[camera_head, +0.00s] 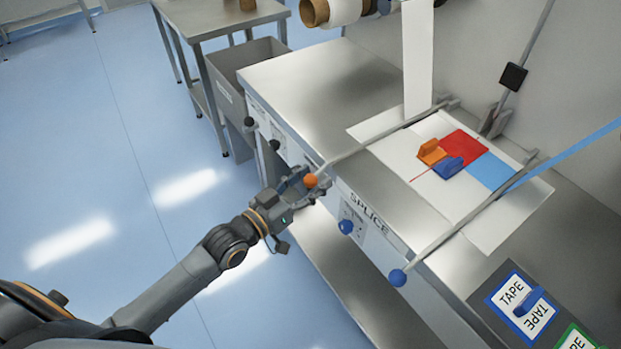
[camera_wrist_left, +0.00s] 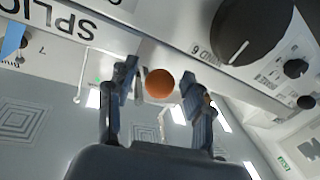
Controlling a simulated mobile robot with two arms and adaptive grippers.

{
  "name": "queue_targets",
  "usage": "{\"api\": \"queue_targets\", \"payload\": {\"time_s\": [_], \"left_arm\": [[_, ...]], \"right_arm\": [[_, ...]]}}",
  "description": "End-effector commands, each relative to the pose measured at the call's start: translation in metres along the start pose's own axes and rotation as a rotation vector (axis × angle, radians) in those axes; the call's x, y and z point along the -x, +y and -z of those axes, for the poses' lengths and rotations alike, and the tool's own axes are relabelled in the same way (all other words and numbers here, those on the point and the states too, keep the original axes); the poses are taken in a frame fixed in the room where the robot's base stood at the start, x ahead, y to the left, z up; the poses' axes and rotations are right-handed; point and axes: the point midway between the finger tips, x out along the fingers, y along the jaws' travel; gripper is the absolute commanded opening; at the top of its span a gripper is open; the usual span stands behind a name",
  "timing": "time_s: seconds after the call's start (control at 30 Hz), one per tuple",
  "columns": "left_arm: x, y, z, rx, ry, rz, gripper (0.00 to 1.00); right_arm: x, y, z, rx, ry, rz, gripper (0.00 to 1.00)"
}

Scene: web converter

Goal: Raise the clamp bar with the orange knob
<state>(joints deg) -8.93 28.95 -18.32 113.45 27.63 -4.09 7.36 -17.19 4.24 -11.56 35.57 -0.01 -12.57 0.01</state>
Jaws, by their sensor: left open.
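The orange knob (camera_head: 311,181) is the round end of a thin clamp bar (camera_head: 372,144) that runs back over the white sheet on the splice table. My left gripper (camera_head: 299,184) is at the knob, in front of the cabinet's front edge. In the left wrist view the orange knob (camera_wrist_left: 160,83) shows between the two open fingers of the gripper (camera_wrist_left: 160,97), with gaps on both sides. The clamp bar lies low across the table. My right gripper is in neither view.
A second clamp bar (camera_head: 465,221) with a blue knob (camera_head: 397,277) lies to the right. Another blue knob (camera_head: 346,227) is on the cabinet front. Orange and blue blocks rest on the sheet. The floor at left is clear.

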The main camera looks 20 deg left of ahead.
Motion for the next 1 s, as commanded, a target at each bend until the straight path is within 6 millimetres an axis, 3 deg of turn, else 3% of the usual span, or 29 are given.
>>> {"api": "queue_targets", "payload": {"time_s": [0.23, 0.4, 0.5, 0.77, 1.0], "left_arm": [[-0.001, 0.0, 0.0, 0.0, 0.0, 0.0, 0.5], [0.0, 0.0, 0.0, 0.0, 0.0, 0.0, 0.15], [0.0, 0.0, 0.0, 0.0, 0.0, 0.0, 0.0], [-0.001, 0.0, 0.003, 0.0, -0.003, 0.0, 0.0], [-0.008, 0.001, 0.027, -0.009, -0.041, 0.009, 0.0]], "right_arm": [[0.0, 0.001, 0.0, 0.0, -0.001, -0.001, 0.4], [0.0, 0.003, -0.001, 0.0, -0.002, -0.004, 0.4], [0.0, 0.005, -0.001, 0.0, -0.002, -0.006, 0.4], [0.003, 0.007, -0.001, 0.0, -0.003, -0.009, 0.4], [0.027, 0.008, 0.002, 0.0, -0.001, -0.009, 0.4]]}}
